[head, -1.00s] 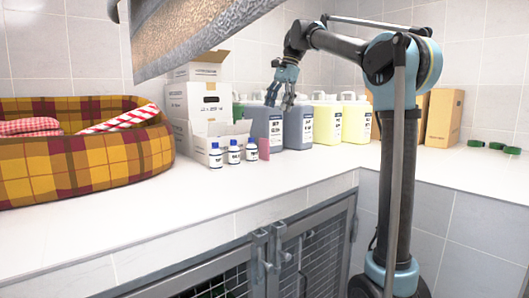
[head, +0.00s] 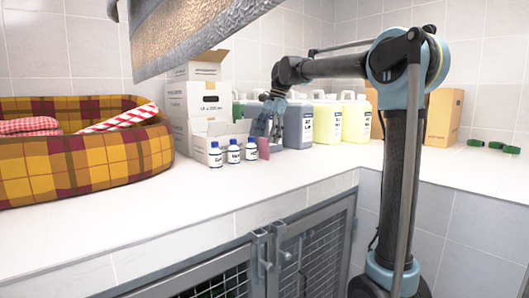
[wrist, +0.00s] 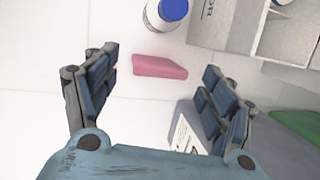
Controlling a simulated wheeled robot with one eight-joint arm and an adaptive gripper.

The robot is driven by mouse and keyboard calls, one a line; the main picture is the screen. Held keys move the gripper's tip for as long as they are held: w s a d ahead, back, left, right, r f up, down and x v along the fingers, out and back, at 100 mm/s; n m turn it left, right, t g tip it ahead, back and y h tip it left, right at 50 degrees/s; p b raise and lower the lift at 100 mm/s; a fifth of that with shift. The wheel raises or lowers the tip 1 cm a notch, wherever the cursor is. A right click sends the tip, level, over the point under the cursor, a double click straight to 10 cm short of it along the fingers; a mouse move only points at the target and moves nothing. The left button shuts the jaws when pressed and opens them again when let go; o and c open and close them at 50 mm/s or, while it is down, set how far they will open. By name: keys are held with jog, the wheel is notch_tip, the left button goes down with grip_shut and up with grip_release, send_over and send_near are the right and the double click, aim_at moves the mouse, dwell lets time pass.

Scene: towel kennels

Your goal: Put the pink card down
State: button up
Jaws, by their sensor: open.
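In the wrist view the pink card (wrist: 159,66) lies ahead of and between my open fingers, touching neither. My gripper (head: 270,128) is open and empty, just above and slightly right of the card in the head view. It also shows in the wrist view (wrist: 160,80), with both fingers spread wide.
A white open box (head: 205,140) stands behind the bottles. Large jugs (head: 298,125) stand close behind and right of my gripper. A plaid pet bed (head: 80,160) fills the left. The counter front is clear.

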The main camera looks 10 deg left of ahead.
aim_at(263, 145)
jog(key=shift+x, duration=1.35)
jog(key=shift+c, duration=0.2)
jog(key=c, duration=1.1)
